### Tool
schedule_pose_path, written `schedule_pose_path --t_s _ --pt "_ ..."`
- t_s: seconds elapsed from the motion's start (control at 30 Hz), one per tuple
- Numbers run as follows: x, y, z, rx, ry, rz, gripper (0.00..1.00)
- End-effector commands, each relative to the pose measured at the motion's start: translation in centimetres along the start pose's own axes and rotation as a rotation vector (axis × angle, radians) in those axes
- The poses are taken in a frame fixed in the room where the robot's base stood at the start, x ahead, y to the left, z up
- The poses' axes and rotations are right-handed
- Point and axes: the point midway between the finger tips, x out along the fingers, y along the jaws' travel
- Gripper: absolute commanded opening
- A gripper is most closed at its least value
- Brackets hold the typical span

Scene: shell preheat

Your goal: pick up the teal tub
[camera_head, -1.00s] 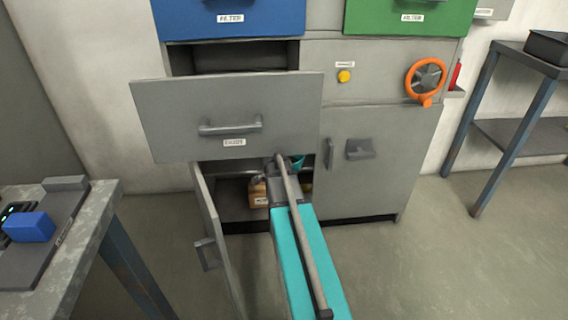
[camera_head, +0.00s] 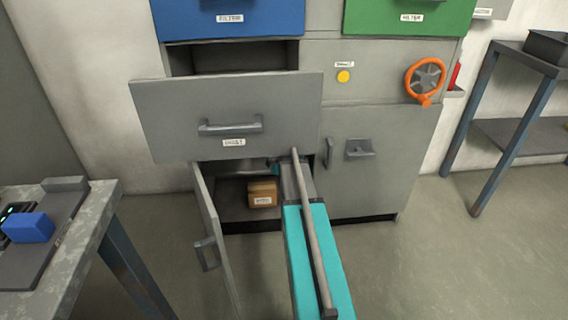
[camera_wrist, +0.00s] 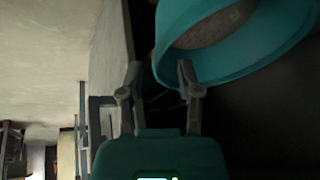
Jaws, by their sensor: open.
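The teal tub (camera_wrist: 242,62) fills the upper right of the wrist view, cut off by the top edge. It is round, with a thick rim and a grey-brown inside. My gripper (camera_wrist: 160,72) is open and empty, close to the tub's lower left side. Its right fingertip overlaps the tub's edge in the picture; I cannot tell if they touch. The left finger is beside the tub, apart from it. In the head view my arm reaches into the open lower cabinet and hides my gripper and most of the tub.
The cabinet door (camera_head: 221,235) stands open to the left of my arm. A pulled-out grey drawer (camera_head: 235,110) hangs above the opening. A labelled brown box (camera_head: 262,192) sits inside on the cabinet floor.

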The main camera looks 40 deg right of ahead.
Motion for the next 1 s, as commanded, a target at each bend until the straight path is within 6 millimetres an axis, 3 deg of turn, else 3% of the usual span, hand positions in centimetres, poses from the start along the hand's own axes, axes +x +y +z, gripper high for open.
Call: schedule_pose_path --t_s 0.27,0.8,1.0 --pt "0.4 0.0 0.1 0.000 0.000 0.000 0.45" --pt "4.4 -0.1 0.2 0.000 0.000 0.000 0.45" --pt "5.0 -0.1 0.1 -0.001 0.000 0.000 0.45"
